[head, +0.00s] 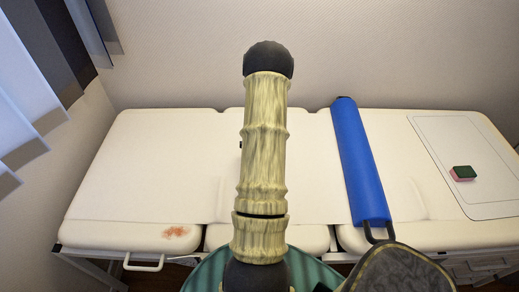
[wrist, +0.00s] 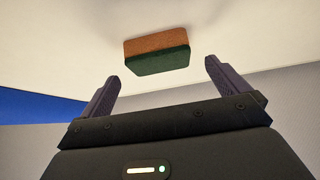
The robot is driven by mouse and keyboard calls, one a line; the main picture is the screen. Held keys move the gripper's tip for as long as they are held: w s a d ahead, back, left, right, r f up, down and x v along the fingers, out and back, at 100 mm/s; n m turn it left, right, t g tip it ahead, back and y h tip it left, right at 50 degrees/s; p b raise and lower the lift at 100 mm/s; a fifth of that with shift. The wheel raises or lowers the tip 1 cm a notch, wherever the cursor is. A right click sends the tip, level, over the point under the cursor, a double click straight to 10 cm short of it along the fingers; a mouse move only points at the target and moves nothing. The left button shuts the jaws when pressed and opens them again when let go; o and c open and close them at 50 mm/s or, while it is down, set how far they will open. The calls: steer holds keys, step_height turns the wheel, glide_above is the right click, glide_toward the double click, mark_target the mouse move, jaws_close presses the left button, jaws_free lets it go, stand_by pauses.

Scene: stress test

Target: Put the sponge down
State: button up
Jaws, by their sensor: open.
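The sponge (head: 463,173) is a small block with a dark green layer and a pinkish layer. In the head view it lies on a white outlined mat (head: 435,135) at the right end of the padded bench. In the wrist view the sponge (wrist: 157,53) shows its green and orange-brown sides against the pale surface. My gripper (wrist: 162,70) is open. The sponge is ahead of the fingertips, in line with the gap between them, with visible space at each side; the jaws do not hold it. My gripper is not clearly seen in the head view.
A long blue roll (head: 358,165) lies across the white bench (head: 150,150), left of the mat. A reddish stain (head: 176,232) marks the bench's front left. My arm hides the bench's middle. A wall stands behind, and blinds (head: 28,100) hang at left.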

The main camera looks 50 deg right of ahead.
steer(key=x, duration=0.5)
steer(key=shift+r+p, duration=0.1)
steer(key=shift+p, duration=0.2)
steer(key=c, duration=1.1)
steer(key=shift+o, duration=0.2)
steer(key=shift+r, duration=0.1)
step_height(320, 180, up, 10)
steer(key=shift+f, duration=0.1)
